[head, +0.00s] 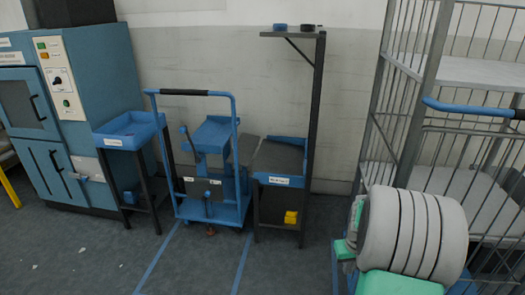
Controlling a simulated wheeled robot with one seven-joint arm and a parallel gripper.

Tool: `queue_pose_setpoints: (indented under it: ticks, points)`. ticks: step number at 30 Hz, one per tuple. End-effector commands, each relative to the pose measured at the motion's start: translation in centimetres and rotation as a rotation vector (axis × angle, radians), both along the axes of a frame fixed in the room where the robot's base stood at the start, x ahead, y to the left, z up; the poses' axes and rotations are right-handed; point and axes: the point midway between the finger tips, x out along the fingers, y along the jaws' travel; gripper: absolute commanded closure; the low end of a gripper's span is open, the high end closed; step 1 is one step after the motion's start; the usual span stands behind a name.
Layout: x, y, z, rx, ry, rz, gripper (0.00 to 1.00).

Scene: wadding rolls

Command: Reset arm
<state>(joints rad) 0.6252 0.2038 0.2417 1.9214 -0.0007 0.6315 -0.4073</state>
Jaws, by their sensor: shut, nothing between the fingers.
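A blue push handle (470,108) shows at the right edge above the rolls.
A blue cabinet machine (95,105) stands at the left, with a blue tray stand (128,133) beside it. A blue trolley (207,170) and a labelled stand (279,160) stand along the wall. A wire cage (410,65) is at the right. The floor in front (195,265) is open.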

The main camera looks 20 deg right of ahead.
Motion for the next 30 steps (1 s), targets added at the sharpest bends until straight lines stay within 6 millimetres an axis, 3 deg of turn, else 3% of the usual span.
queue_pose_setpoints:
  ticks: [1,3,8,9,12,15,18,30]
  points:
    - [0.7,2.7,5.5,-0.007,-0.018,0.029,1.00]
    - [0.9,6.6,10.4,-0.008,-0.038,0.058,1.00]
    - [-0.9,15.9,21.4,-0.001,-0.088,0.133,1.00]
    - [-1.8,18.1,23.9,0.004,-0.101,0.152,1.00]
    - [-4.6,22.8,28.8,0.017,-0.130,0.197,1.00]
    - [-7.0,25.6,31.2,0.032,-0.147,0.226,1.00]
    - [-8.1,26.8,31.7,0.040,-0.154,0.237,1.00]
    - [-8.2,26.9,31.6,0.041,-0.155,0.237,1.00]
